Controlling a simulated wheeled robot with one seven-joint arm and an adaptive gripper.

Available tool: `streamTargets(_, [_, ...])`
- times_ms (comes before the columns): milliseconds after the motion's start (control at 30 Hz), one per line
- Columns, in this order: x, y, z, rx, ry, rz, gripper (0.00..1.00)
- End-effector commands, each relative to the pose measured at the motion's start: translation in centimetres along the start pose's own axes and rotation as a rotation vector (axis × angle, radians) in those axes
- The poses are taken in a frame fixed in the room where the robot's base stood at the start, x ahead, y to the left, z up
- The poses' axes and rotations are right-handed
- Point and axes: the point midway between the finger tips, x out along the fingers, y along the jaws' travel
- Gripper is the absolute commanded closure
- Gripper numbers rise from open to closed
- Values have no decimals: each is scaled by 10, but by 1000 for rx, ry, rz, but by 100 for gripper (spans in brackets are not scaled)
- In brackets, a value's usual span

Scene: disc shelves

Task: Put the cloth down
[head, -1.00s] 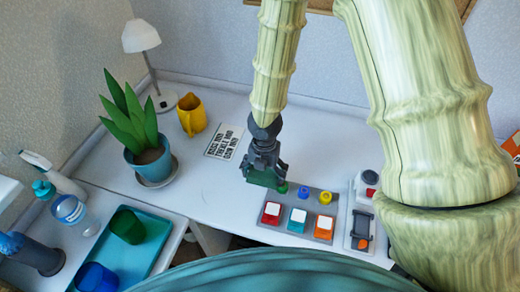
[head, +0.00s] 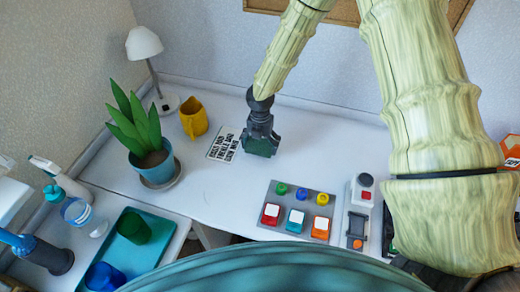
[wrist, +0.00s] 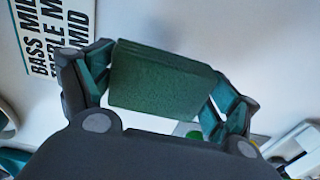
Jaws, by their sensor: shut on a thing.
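The cloth looks like a dark green folded block (wrist: 165,80) in the wrist view, held between the two fingers of my gripper (wrist: 155,92). In the head view my gripper (head: 260,146) points down over the white desk, just right of the printed card, with the green cloth (head: 259,148) at its tips. I cannot tell whether the cloth touches the desk. The far side of the cloth is hidden.
A grey panel (head: 279,224) with coloured knobs and buttons lies in front of my gripper. The desk (head: 330,150) right of my gripper is clear.

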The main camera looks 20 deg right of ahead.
Motion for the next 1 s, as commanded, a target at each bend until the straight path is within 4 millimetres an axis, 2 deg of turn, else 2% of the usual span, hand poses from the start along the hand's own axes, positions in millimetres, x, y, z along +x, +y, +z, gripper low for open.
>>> streamTargets(300, [32, 0, -2, -1, 1, -1, 46])
streamTargets(700, [37, -1, -2, 0, 1, -1, 46])
streamTargets(733, [37, -1, -2, 0, 1, -1, 10])
streamTargets(767, [37, -1, -1, 0, 1, -1, 4])
streamTargets(800, [37, -1, -2, 0, 1, -1, 0])
streamTargets(1000, [37, -1, -2, 0, 0, -1, 0])
